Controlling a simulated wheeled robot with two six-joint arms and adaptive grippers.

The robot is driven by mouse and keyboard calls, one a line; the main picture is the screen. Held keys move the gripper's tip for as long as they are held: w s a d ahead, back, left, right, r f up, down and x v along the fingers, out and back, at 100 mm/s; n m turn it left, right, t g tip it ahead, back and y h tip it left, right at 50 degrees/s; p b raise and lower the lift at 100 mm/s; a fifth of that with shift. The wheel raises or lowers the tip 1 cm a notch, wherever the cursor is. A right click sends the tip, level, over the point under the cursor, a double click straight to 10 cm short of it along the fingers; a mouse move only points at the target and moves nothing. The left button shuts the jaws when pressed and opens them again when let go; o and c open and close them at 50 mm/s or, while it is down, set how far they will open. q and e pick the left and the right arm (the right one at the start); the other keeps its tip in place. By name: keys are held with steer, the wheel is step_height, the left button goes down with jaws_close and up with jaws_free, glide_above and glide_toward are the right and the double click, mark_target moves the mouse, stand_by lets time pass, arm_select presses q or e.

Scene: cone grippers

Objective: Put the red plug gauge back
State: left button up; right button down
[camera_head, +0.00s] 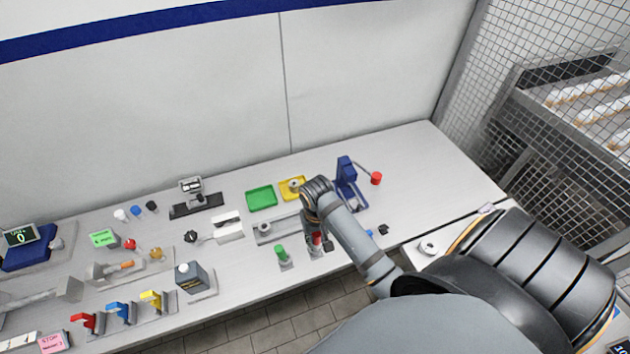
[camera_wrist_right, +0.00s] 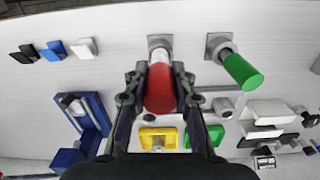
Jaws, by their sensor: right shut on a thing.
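The red plug gauge (camera_wrist_right: 160,88) is between the two fingers of my right gripper (camera_wrist_right: 158,78), which is shut on its red handle. Its pale metal end (camera_wrist_right: 160,56) points at a grey square holder (camera_wrist_right: 158,41). I cannot tell whether the end is inside the holder or just in front of it. In the head view the red gauge (camera_head: 317,240) shows below my right wrist, over its holder near the front of the bench; the wrist hides most of the gripper. The green plug gauge (camera_head: 280,251) stands in a matching holder just left of it. My left gripper is not in view.
Behind are a green tray (camera_head: 261,197), a yellow tray (camera_head: 290,184) and a blue stand (camera_head: 347,172). A grey block with a round part (camera_head: 265,228) lies close to the left. A dark box (camera_head: 190,276) and coloured levers stand farther left. The bench's back right is clear.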

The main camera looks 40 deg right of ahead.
mark_target(315, 242)
steer(key=shift+w+f, duration=0.25)
steer(key=shift+f, duration=0.8)
steer(key=shift+w+f, duration=0.2)
steer(key=shift+f, duration=0.8)
steer(key=c, duration=1.1)
jaws_free()
steer(key=shift+f, duration=0.15)
step_height(315, 242, up, 8)
steer(key=shift+d+f+b, duration=0.1)
steer(key=shift+b, duration=0.25)
step_height(315, 242, up, 5)
steer(key=shift+f+p, duration=0.2)
steer(key=shift+p, duration=0.5)
steer(key=shift+f, duration=0.1)
